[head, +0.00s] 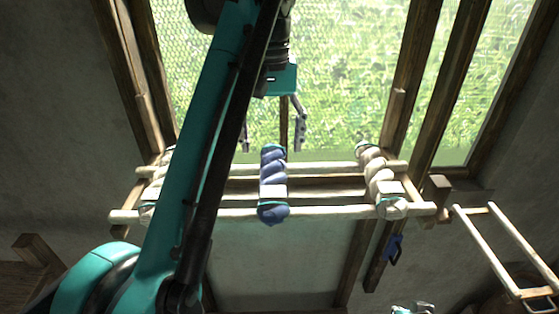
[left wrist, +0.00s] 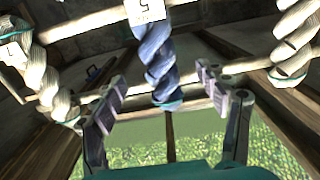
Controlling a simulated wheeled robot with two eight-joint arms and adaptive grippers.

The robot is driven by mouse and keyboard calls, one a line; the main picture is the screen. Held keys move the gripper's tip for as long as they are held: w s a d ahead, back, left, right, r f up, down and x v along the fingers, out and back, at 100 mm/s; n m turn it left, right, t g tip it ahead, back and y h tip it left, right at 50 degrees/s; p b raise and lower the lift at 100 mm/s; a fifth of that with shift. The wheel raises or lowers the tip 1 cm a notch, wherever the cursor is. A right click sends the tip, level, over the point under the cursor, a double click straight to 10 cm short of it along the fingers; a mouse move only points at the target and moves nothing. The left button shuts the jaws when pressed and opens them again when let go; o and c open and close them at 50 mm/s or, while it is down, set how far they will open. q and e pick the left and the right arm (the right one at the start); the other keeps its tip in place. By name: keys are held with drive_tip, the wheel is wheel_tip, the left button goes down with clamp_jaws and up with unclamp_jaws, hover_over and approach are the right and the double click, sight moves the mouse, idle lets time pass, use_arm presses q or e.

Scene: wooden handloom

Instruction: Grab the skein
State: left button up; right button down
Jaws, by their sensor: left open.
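A twisted blue skein (head: 273,172) with a white paper label hangs across two pale horizontal poles, in the middle of the rack. In the left wrist view the blue skein (left wrist: 161,62) lies between the spread fingers, its label reading like a 5. My left gripper (head: 274,143) is open and empty, at the far end of the skein on the window side. It also shows in the left wrist view (left wrist: 163,82), with a finger on either side of the skein and gaps between. I cannot tell how far the fingers reach past it. My right gripper is not clearly seen.
Cream skeins hang at the rack's right (head: 377,178) and left, the left one partly behind my arm. The poles (head: 335,211) run crosswise before a window (head: 340,60). A wooden frame (head: 503,250) stands at right, and a blue object (head: 394,248) hangs below the rack.

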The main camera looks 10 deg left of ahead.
sight(273, 171)
use_arm(q)
drive_tip(key=shift+f, duration=0.4)
drive_tip(key=shift+s+d+f+b, duration=0.2)
drive_tip(key=shift+s+f+b, duration=0.15)
drive_tip(key=shift+s+f, duration=0.65)
drive_tip(key=f, duration=0.2)
drive_tip(key=w+f, duration=0.1)
drive_tip(key=f, duration=0.1)
drive_tip(key=shift+w+d, duration=0.1)
drive_tip(key=shift+w, duration=0.1)
drive_tip(key=shift+f, duration=0.25)
drive_tip(key=shift+s, duration=0.35)
drive_tip(key=shift+c, duration=0.2)
drive_tip(key=shift+w, duration=0.2)
drive_tip(key=c, duration=1.1)
drive_tip(key=shift+c, duration=1)
drive_tip(key=shift+s, duration=0.1)
drive_tip(key=shift+c, duration=0.2)
use_arm(e)
drive_tip(key=shift+s+f, duration=0.3)
drive_tip(key=shift+s, duration=0.15)
